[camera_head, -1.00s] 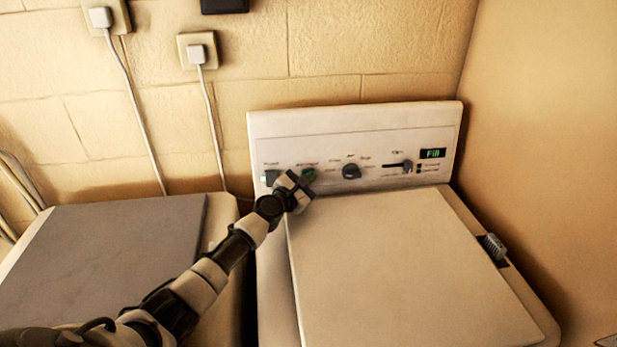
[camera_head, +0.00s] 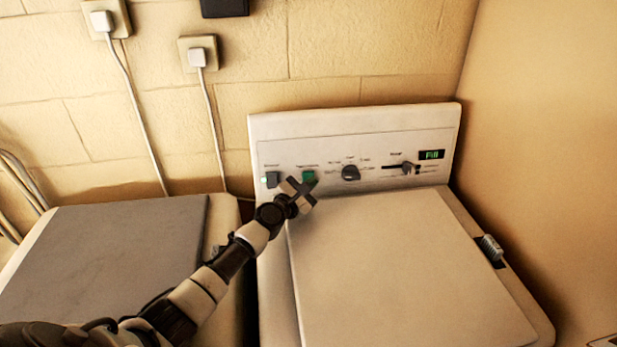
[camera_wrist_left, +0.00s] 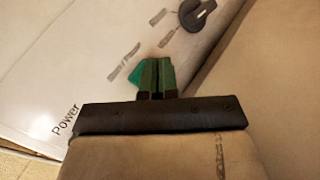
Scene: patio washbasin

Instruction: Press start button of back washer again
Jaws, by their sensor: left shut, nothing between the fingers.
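The washer (camera_head: 415,260) stands in the corner with its lid closed. Its rear panel has a dark power button (camera_head: 272,180) at the left and a green button (camera_head: 309,177) beside it. The panel's small display (camera_head: 432,154) reads "Fill". My left gripper (camera_head: 304,187) is shut and empty, just below and in front of the green button. In the left wrist view its closed fingertips (camera_wrist_left: 157,66) partly cover the green button (camera_wrist_left: 136,75); whether they touch it, I cannot tell. My right gripper is out of view.
A round knob (camera_head: 351,172) and a slider (camera_head: 404,168) sit right of the buttons. A brush (camera_head: 491,247) lies at the washer's right edge. A grey-lidded appliance (camera_head: 110,250) stands to the left. Walls close off the back and right.

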